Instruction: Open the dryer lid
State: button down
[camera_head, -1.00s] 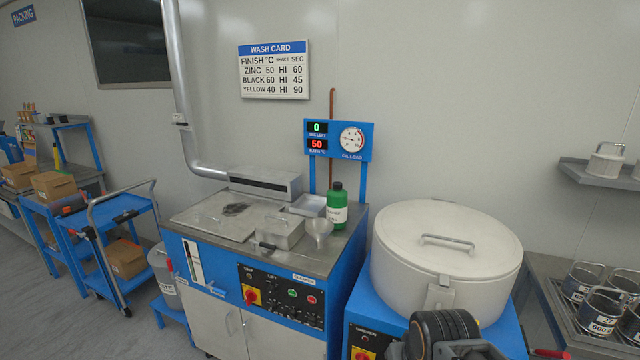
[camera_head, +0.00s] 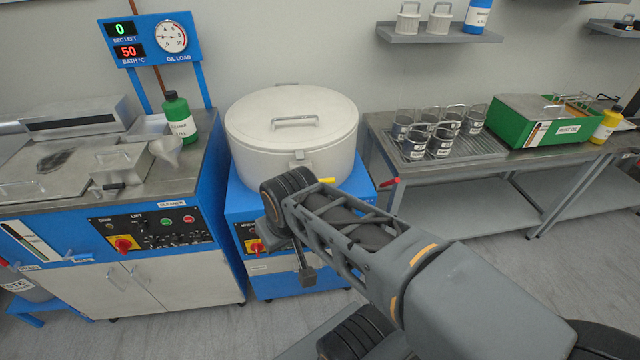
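The dryer (camera_head: 340,165) is a round off-white drum on a blue base, left of the picture's middle. Its lid (camera_head: 265,115) lies flat and closed on top, with a metal bar handle (camera_head: 295,121). A small latch (camera_head: 299,156) sits at the front rim. My arm reaches in from the lower right, and its dark joint stands in front of the dryer's base, below the lid. I cannot make out the gripper's fingers; nothing of mine visibly touches the lid.
A blue washer (camera_head: 165,247) with a green bottle (camera_head: 180,122) stands left of the dryer. A grey bench (camera_head: 480,165) with several metal cups and a green box (camera_head: 535,125) stands right. A red-tipped lever (camera_head: 389,182) sticks out beside the dryer. Wall shelves hang above the bench.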

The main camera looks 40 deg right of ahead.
aim_at(287, 114)
jog(key=z, duration=0.05)
jog(key=k, duration=0.6)
jog(key=u, duration=0.5)
jog(key=i, duration=1.4)
jog(key=z, duration=0.55)
